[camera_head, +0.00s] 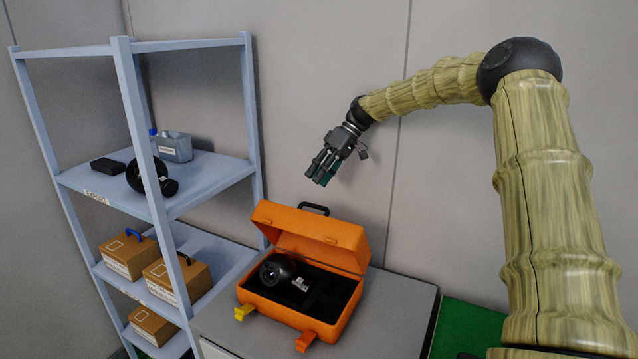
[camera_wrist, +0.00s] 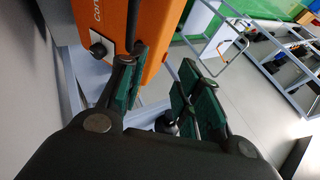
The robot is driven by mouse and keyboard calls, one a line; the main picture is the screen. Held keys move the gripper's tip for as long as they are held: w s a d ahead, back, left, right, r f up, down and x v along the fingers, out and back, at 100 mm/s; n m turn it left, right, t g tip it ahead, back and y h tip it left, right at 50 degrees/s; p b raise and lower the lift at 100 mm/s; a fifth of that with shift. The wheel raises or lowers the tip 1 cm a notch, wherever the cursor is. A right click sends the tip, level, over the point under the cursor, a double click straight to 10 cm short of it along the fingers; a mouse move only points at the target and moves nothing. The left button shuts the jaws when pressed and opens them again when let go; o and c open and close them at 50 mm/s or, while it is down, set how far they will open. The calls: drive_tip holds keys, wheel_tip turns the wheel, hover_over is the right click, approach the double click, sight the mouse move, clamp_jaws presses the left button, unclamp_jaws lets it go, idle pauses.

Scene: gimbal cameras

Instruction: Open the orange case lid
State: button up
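The orange case (camera_head: 331,335) sits on a grey cabinet top. Its lid (camera_head: 318,228) stands raised at the back, tilted up and apart from the base. Inside the dark lining lie a round black device and a small light-coloured item. Two latches, one yellow (camera_head: 243,312) and one orange (camera_head: 305,341), hang at the front. A black handle (camera_head: 313,208) shows behind the lid's top edge. My gripper (camera_head: 323,180) is above the lid, apart from it, with its fingers spread and nothing between them. The wrist view shows the open fingers (camera_wrist: 165,92) and an orange surface of the case (camera_wrist: 160,45) beyond them.
A blue-grey shelf (camera_head: 215,185) stands at the left with a canister (camera_head: 173,147), black items and several cardboard boxes (camera_head: 128,255). The wall is close behind the case. The cabinet top (camera_head: 405,310) is clear right of the case.

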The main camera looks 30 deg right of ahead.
drive_tip(key=shift+d, duration=0.1)
drive_tip(key=c, duration=0.3)
drive_tip(key=shift+a, duration=0.4)
drive_tip(key=c, duration=0.3)
drive_tip(key=a+h, duration=0.1)
drive_tip(key=a, duration=0.1)
drive_tip(key=a+f+t+h, duration=0.1)
drive_tip(key=a, duration=0.2)
drive_tip(key=a+h, duration=0.1)
drive_tip(key=a, duration=0.2)
drive_tip(key=shift+w+a+f+t+h, duration=0.1)
drive_tip(key=shift+w+f+t+h, duration=0.1)
drive_tip(key=shift+t+h, duration=0.2)
clamp_jaws()
drive_tip(key=shift+s+a+n+h, duration=0.25)
drive_tip(key=shift+n+h, duration=0.05)
drive_tip(key=shift+h, duration=0.1)
drive_tip(key=shift+s+d+t+h+b, duration=0.35)
drive_tip(key=shift+s+t+h, duration=0.2)
drive_tip(key=shift+t+h, duration=0.15)
drive_tip(key=s+d+r+t+h, duration=0.2)
drive_tip(key=s+d+r+h, duration=0.1)
drive_tip(key=s+h, duration=0.1)
drive_tip(key=shift+p+x, duration=1.75)
drive_tip(key=shift+x, duration=3.35)
